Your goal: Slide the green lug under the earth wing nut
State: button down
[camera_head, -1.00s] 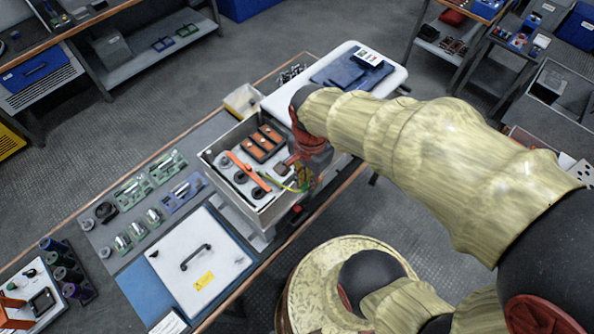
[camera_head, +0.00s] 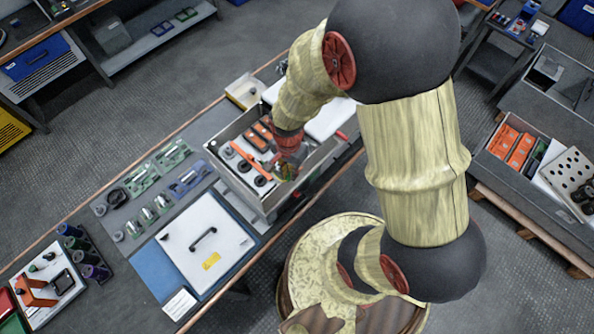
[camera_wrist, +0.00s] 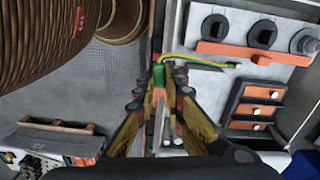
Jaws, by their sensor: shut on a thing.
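The green lug (camera_wrist: 158,76) sits between my fingertips in the wrist view, on the end of a yellow-green earth lead (camera_wrist: 195,60). My gripper (camera_wrist: 161,92) is shut on it, close to the wall of the open grey box. In the head view, my gripper (camera_head: 286,168) is over the right part of the box (camera_head: 240,188), and the lug cannot be made out there. I cannot pick out the earth wing nut in either view; the fingers and wrist may hide it.
Inside the box are an orange bar (camera_wrist: 255,53), dark round terminals (camera_wrist: 263,33) and orange-faced blocks (camera_wrist: 256,96). A white panel with a black handle (camera_head: 205,241) lies left of the box on the bench. A round drum-like stand (camera_head: 305,262) is below the bench.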

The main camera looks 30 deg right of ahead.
jog(key=w, duration=0.2)
jog(key=w+f, duration=0.1)
jog(key=w, duration=0.4)
jog(key=shift+a+f, duration=0.1)
jog(key=shift+f, duration=0.25)
jog(key=shift+w+n, duration=0.3)
jog(key=shift+w, duration=0.15)
jog(key=shift+f, duration=0.15)
jog(key=shift+f+b, duration=0.9)
jog(key=shift+f, duration=0.35)
jog(key=shift+s, duration=0.1)
jog(key=shift+w+d, duration=0.5)
jog(key=shift+d, duration=0.35)
jog(key=shift+w+d, duration=0.5)
jog(key=shift+d, duration=0.35)
dwell(0.6)
jog(key=c, duration=2)
grip_release()
jog(key=shift+d, duration=0.1)
jog(key=shift+c, duration=0.2)
jog(key=shift+o, duration=1.2)
